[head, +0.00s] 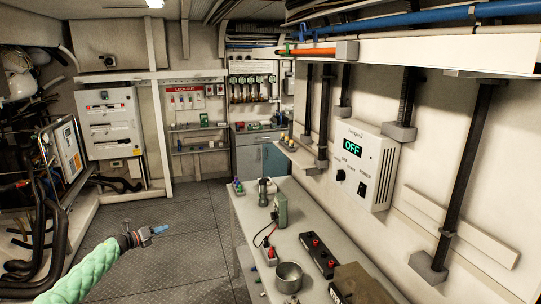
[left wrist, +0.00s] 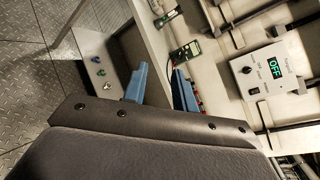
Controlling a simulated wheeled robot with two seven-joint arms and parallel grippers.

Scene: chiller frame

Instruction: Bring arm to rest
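My left arm (head: 90,275), with a green textured sleeve, comes in from the lower left in the head view. My left gripper (head: 160,229) has blue fingertips and hangs over the floor, left of the workbench. In the left wrist view the two blue fingers of my left gripper (left wrist: 158,82) stand apart with nothing between them. The gripper is open and empty. My right gripper is in neither view.
A grey workbench (head: 238,215) holds a metal cup (head: 289,277), a green meter (head: 280,210) and a black terminal block (head: 319,254). A wall box (head: 362,163) reads OFF. A panel (head: 68,150) and dark hoses stand at left. The middle floor (head: 190,225) is clear.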

